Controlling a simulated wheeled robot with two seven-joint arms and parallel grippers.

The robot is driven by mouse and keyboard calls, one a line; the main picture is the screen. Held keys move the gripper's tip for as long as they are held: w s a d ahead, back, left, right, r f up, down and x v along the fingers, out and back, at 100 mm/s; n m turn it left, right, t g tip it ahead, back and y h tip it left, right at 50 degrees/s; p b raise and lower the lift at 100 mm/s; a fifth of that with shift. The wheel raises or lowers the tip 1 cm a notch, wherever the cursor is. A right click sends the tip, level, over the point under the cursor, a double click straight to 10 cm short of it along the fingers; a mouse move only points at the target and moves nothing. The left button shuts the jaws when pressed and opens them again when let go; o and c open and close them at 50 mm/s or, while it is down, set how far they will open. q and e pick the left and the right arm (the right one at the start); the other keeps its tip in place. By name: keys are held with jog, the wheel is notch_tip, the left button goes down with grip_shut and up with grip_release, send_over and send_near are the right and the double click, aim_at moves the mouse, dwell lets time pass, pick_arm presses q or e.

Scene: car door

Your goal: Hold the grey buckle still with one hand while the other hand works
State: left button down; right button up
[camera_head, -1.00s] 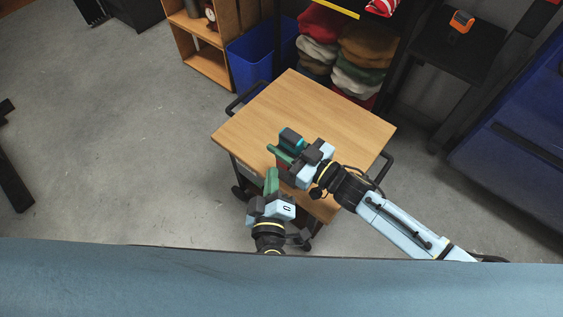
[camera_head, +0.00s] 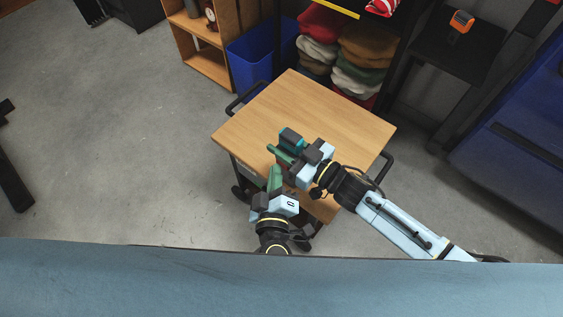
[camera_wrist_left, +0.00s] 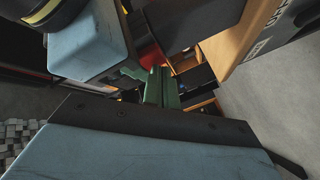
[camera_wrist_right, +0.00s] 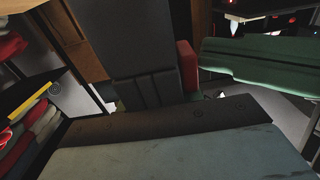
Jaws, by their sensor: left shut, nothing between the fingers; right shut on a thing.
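My right gripper (camera_head: 281,148) is over the near part of the wooden table, its fingers pointing left. It is shut on the grey buckle, which is mostly hidden by the fingers in the head view. In the right wrist view a dark grey block (camera_wrist_right: 143,45) is close to the camera, with a red part (camera_wrist_right: 188,66) beside it and a green finger (camera_wrist_right: 250,66) to the right. My left gripper (camera_head: 275,172) is just below the right one, its green fingers pointing up. These fingers are together and empty in the left wrist view (camera_wrist_left: 161,86).
The wooden tabletop (camera_head: 315,105) is clear beyond the grippers. A blue bin (camera_head: 252,58) and shelves of folded cloth (camera_head: 365,50) stand behind it. A black stand with an orange device (camera_head: 461,21) is at the upper right. A blue surface (camera_head: 250,285) crosses the front.

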pick_arm(q)
jog(key=shift+w+d, duration=0.2)
jog(key=shift+w, duration=0.1)
jog(key=shift+s+a, duration=0.1)
jog(key=shift+s, duration=0.05)
dwell(0.5)
jog(key=shift+s+a, duration=0.5)
jog(key=shift+s, duration=0.15)
jog(key=s+a, duration=0.1)
jog(key=s, duration=0.1)
jog(key=s+a, duration=0.2)
dwell(0.3)
dwell(0.5)
pick_arm(e)
jog(key=o, duration=1.2)
